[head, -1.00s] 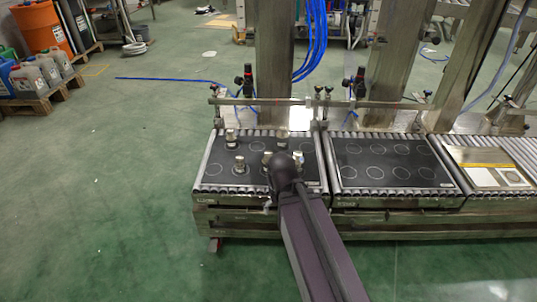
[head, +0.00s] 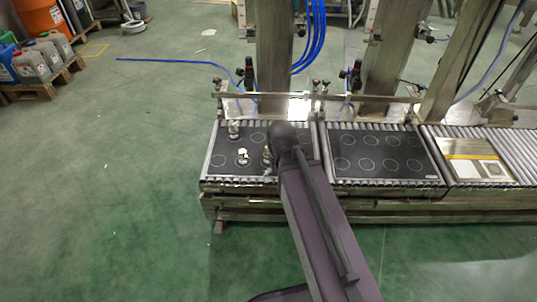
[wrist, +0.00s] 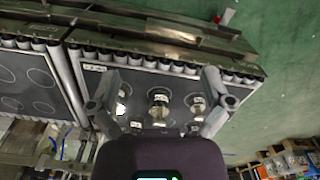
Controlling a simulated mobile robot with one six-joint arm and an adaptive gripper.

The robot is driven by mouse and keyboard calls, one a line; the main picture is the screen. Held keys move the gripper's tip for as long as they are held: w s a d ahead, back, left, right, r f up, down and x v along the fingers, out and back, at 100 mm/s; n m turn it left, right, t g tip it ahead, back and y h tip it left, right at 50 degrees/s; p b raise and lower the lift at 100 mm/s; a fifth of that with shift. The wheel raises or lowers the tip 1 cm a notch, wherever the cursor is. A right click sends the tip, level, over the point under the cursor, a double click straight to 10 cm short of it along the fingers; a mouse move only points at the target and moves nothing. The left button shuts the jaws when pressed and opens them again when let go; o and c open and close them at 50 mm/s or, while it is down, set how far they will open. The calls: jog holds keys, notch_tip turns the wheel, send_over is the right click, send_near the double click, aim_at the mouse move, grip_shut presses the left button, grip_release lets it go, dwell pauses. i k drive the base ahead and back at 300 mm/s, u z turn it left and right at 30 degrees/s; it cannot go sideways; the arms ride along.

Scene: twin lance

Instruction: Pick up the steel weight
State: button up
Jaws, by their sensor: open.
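Several steel weights stand upright on a black mat with white circles (head: 221,160), on the left roller section. In the head view one weight (head: 233,130) is at the back left and another (head: 243,156) at the front left. A third weight (head: 267,155) is partly hidden by my arm. In the wrist view my gripper (wrist: 159,88) is open, its fingers spread over the mat. A central weight (wrist: 158,101) shows between the fingers, with others near each finger. I see no contact with it. My gripper is hidden behind my arm in the head view.
A second black mat with empty circles (head: 384,156) lies to the right. A framed plate (head: 472,159) lies further right. A metal rail (head: 300,100) and upright posts stand behind the rollers.

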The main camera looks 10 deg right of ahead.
aim_at(265, 159)
jog(key=u, duration=0.05)
jog(key=k, duration=1)
jog(key=z, duration=0.5)
jog(key=i, duration=0.75)
